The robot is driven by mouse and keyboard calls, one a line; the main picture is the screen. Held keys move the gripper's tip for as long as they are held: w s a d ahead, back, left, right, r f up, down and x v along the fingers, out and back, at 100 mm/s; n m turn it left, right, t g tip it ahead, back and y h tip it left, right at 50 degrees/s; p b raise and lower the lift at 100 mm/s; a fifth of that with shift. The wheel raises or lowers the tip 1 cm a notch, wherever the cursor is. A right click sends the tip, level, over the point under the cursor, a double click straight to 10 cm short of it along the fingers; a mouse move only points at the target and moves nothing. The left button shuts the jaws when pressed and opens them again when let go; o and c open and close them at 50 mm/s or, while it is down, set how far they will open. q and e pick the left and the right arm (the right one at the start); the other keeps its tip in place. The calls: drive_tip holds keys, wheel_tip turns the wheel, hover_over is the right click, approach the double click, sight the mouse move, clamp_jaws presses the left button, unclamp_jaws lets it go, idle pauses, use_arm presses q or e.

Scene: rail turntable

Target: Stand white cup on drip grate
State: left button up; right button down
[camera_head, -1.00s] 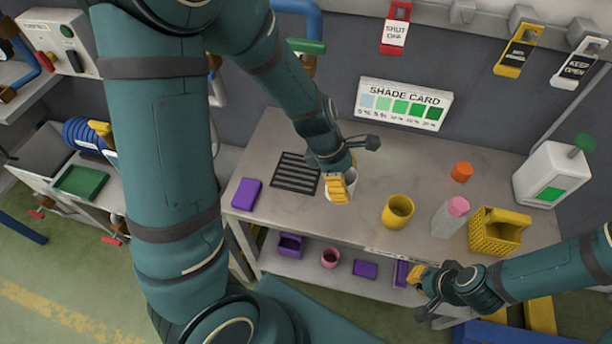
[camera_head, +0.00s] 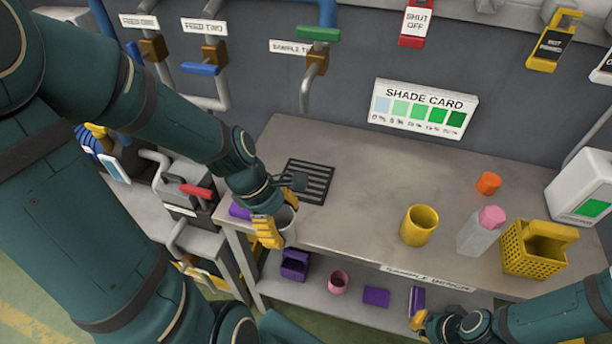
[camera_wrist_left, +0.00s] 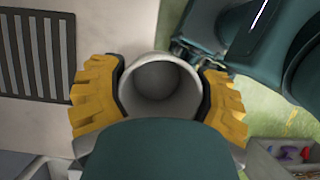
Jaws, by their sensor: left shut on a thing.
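The white cup (camera_head: 284,222) is held in my left gripper (camera_head: 272,228), near the front left edge of the bench. In the left wrist view, the yellow fingers are closed on both sides of the white cup (camera_wrist_left: 160,88), whose open mouth faces the camera and looks empty. The dark slotted drip grate (camera_head: 307,181) lies in the bench top, behind and to the right of the cup. It also shows at the left of the wrist view (camera_wrist_left: 38,50), apart from the cup. My right gripper (camera_head: 430,325) is low at the front, beside the lower shelf; its fingers are too small to judge.
A purple block (camera_head: 239,210) lies left of the cup, partly hidden by my gripper. A yellow cup (camera_head: 419,226), a pink-capped bottle (camera_head: 480,231), an orange piece (camera_head: 488,183) and a yellow basket (camera_head: 528,262) stand to the right. Bench space between grate and yellow cup is clear.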

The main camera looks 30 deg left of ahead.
use_arm(q)
drive_tip(key=p, duration=0.1)
drive_tip(key=w+p, duration=0.2)
drive_tip(key=shift+w+a+r+p, duration=0.15)
drive_tip(key=shift+a+r+p, duration=0.15)
drive_tip(key=shift+r+p, duration=0.1)
drive_tip(key=w+a, duration=0.1)
drive_tip(key=w, duration=0.2)
drive_tip(key=w+a, duration=0.1)
drive_tip(key=w, duration=0.2)
drive_tip(key=w+a, duration=0.1)
drive_tip(key=w, duration=0.3)
drive_tip(key=shift+f, duration=0.4)
drive_tip(key=shift+w+a, duration=0.15)
drive_tip(key=shift+w, duration=0.4)
drive_tip(key=w, duration=0.2)
drive_tip(key=w+a, duration=0.1)
drive_tip(key=shift+w+b, duration=0.3)
drive_tip(key=shift+w, duration=0.05)
drive_tip(key=shift+f, duration=0.7)
drive_tip(key=shift+f, duration=0.1)
drive_tip(key=o, duration=1.1)
drive_tip(key=shift+c, duration=0.2)
